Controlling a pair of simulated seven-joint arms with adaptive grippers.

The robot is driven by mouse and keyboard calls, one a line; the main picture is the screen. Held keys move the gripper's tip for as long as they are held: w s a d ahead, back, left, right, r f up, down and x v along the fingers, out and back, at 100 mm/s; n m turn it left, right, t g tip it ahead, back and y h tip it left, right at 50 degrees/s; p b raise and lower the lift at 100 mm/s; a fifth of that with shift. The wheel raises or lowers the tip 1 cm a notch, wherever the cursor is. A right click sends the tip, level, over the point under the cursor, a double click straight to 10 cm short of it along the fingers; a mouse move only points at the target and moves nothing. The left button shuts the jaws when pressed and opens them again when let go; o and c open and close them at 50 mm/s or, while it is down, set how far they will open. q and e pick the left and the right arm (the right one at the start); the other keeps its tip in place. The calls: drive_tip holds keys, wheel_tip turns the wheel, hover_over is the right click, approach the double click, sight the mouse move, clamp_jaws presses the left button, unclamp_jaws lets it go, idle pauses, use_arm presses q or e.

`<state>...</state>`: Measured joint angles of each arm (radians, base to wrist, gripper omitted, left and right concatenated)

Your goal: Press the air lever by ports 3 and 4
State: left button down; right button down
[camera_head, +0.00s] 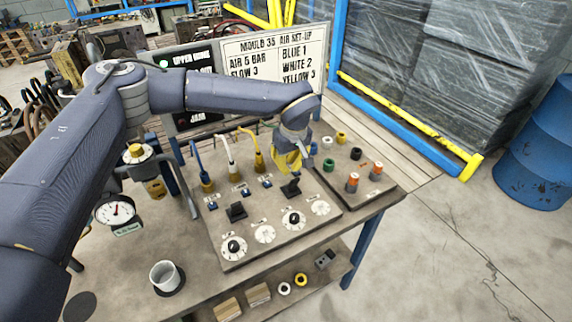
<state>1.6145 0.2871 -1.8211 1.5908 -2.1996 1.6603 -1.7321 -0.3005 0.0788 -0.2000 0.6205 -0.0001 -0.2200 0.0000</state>
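The port panel (268,232) lies on the bench with hoses, labels, dials and two black levers. One black lever (237,212) stands at the left of the panel. The other black lever (291,189) stands at the right, just below my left gripper (288,166). The port numbers are too small to read. My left gripper comes down from above with its yellow fingers close over the right lever. I cannot tell whether they touch it or how far apart they are; the wrist partly hides the ports behind. My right gripper is not in view.
A gauge (115,210) and a white cup (165,275) are left of the panel. Several coloured caps and orange-topped fittings (352,182) sit on the plate at the right. A sign board (268,52) stands behind. A blue barrel (540,150) is on the floor at far right.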

use_arm(q)
drive_tip(key=shift+r, duration=0.8)
drive_tip(key=w+a+r, duration=0.2)
drive_tip(key=w, duration=0.1)
drive_tip(key=s+d+r, duration=0.3)
drive_tip(key=s+r, duration=0.2)
drive_tip(key=r, duration=0.2)
drive_tip(key=shift+s+d, duration=0.35)
drive_tip(key=shift+d, duration=0.05)
idle(0.3)
